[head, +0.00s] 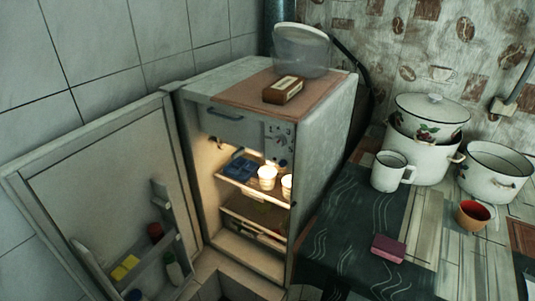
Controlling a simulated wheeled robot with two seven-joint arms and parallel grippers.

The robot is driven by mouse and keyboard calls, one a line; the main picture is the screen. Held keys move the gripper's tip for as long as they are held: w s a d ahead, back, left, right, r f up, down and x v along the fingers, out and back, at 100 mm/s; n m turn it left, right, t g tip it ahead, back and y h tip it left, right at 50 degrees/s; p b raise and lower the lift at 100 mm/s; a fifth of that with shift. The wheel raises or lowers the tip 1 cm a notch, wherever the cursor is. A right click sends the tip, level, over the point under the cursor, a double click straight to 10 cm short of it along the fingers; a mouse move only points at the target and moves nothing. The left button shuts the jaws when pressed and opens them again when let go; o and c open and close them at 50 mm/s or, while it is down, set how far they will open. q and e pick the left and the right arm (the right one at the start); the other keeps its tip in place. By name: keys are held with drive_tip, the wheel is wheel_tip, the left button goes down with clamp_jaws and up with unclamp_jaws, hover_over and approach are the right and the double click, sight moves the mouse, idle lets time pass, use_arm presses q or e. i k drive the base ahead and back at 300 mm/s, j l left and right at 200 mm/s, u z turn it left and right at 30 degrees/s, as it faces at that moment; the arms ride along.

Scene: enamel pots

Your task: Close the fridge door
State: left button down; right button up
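The fridge (325,150) stands in the middle of the head view, with a lit interior. Its door (100,185) is wide open and swung out to the left, so its inner side with the shelves faces me. The door shelves hold a few small bottles and yellow items. Inside the fridge are a blue item (241,167) and white cups (267,178) on a shelf. Neither of my grippers shows in the head view.
A brown box (283,90) and a clear plastic container (300,50) sit on top of the fridge. To the right, a table (345,225) bears enamel pots (425,155), a white mug (391,172), a red-lined cup (474,215) and a pink sponge (389,248). A tiled wall is behind the door.

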sight(91, 193)
drive_tip(key=u, duration=1.25)
drive_tip(key=k+j+u, duration=0.2)
drive_tip(key=u, duration=0.15)
drive_tip(key=k+j+u, duration=0.15)
drive_tip(key=j+u, duration=0.2)
drive_tip(key=j, duration=0.1)
